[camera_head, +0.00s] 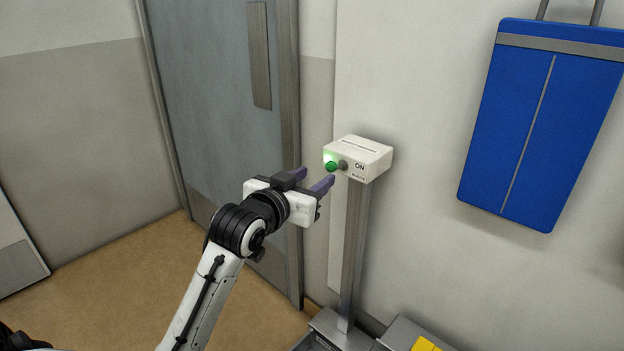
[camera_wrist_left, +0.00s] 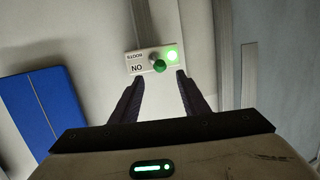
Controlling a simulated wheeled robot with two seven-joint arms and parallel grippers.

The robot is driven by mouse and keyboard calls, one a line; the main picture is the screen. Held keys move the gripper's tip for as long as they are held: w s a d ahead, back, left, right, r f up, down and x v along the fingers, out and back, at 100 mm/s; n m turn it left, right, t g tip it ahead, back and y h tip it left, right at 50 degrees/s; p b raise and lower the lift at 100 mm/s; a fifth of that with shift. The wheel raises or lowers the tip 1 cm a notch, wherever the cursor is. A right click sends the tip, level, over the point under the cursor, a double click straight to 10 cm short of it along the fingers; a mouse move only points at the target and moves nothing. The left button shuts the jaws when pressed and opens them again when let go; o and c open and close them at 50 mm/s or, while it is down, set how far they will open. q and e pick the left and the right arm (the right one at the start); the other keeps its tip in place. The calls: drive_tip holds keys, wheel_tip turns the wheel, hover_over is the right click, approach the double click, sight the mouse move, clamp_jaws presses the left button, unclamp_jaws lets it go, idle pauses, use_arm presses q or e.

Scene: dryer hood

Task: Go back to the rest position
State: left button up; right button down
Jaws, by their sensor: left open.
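My left gripper (camera_head: 318,179) is open and empty, with its two purple fingers pointing at a white control box. The white box (camera_head: 368,157) sits on top of a metal post and is marked ON. Its front carries a green button (camera_head: 331,166), a grey knob (camera_head: 343,165) and a lit green lamp. In the left wrist view, the box (camera_wrist_left: 135,61) appears upside down just beyond the fingertips (camera_wrist_left: 158,78), and the green button (camera_wrist_left: 159,66) lies between them. I cannot tell whether a finger touches the box. My right gripper is not in view.
The metal post (camera_head: 353,255) rises from a grey base at the bottom. A blue panel (camera_head: 540,125) hangs on the wall at the right. A grey door (camera_head: 215,100) stands behind my left arm. A yellow item (camera_head: 426,344) shows at the bottom edge. Brown floor is clear at the left.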

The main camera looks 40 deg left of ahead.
use_arm(q)
drive_tip(key=s+d+f+m+g+h, duration=0.15)
drive_tip(key=s+d+f, duration=0.35)
drive_tip(key=f, duration=0.5)
drive_tip(key=s+d+f+m+g+h, duration=0.15)
drive_tip(key=s+d+f, duration=0.25)
drive_tip(key=f, duration=0.6)
drive_tip(key=s+d+f+g+h, duration=0.15)
drive_tip(key=s+d+f, duration=0.35)
drive_tip(key=f, duration=0.5)
drive_tip(key=s+d+f+g, duration=0.1)
drive_tip(key=s+d+f, duration=0.2)
drive_tip(key=s, duration=0.3)
drive_tip(key=s+d+f+m+g, duration=0.1)
drive_tip(key=s+d+f, duration=0.3)
drive_tip(key=s+f, duration=0.2)
drive_tip(key=shift+s+d+h, duration=0.2)
drive_tip(key=shift+s+h, duration=0.25)
drive_tip(key=shift+s, duration=0.1)
drive_tip(key=shift+f+g, duration=0.1)
drive_tip(key=shift+g, duration=0.15)
drive_tip(key=shift+c, duration=1)
drive_tip(key=shift+w+d, duration=0.1)
drive_tip(key=shift+c, duration=0.2)
